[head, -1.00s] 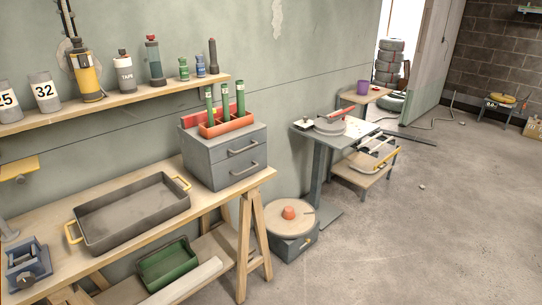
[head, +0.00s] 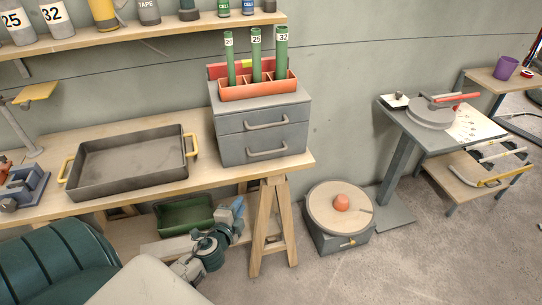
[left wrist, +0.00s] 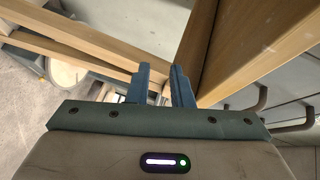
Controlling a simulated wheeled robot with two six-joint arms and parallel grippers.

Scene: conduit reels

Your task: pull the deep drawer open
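A grey two-drawer cabinet (head: 262,138) stands on the right end of the wooden workbench. Its upper drawer (head: 240,124) and lower drawer (head: 235,154) both look closed, each with a bar handle; I cannot surely tell which is deeper. My left gripper (head: 237,207) is below the bench top, left of the trestle leg and lower than the cabinet. In the left wrist view its blue fingers (left wrist: 160,72) are apart with nothing between them. The cabinet's grey front (left wrist: 290,118) and its handles show at the right there. My right gripper is not in view.
An orange rack (head: 258,88) with green tubes stands on the cabinet. A grey tray (head: 130,185) lies left on the workbench (head: 215,172). The trestle leg (head: 268,235) is close to my left gripper. A green bin (head: 180,215) sits on the lower shelf.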

